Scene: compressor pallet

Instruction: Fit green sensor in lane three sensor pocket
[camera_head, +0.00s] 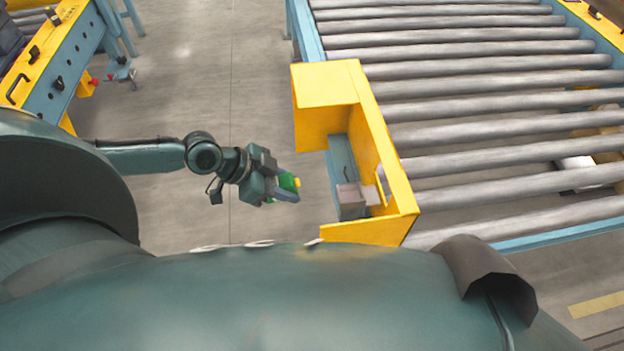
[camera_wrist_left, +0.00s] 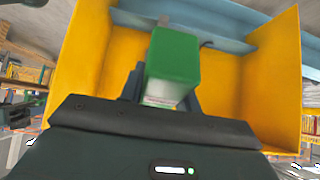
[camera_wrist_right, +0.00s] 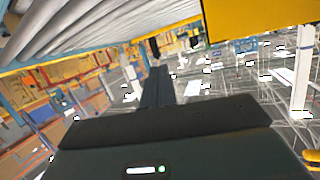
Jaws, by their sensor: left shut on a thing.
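The green sensor (camera_head: 287,182) is in my left gripper (camera_head: 291,190), held in the air left of the yellow housing (camera_head: 388,160) at the conveyor's side. In the left wrist view, the sensor (camera_wrist_left: 175,55) is a green block with a pale lower part between the dark fingers, with the yellow housing (camera_wrist_left: 85,60) behind it. Inside the housing, grey blocks (camera_head: 350,197) sit near its front end; I cannot tell which opening is the lane three pocket. My right gripper (camera_wrist_right: 158,88) shows only in its wrist view, with its fingers together and nothing seen between them.
The roller conveyor (camera_head: 480,90) lies right of the housing, with a blue side rail (camera_head: 305,30). Another yellow and blue frame (camera_head: 65,60) stands at the upper left. Bare floor (camera_head: 265,80) lies between them. A yellow panel (camera_wrist_right: 255,20) shows above the right gripper.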

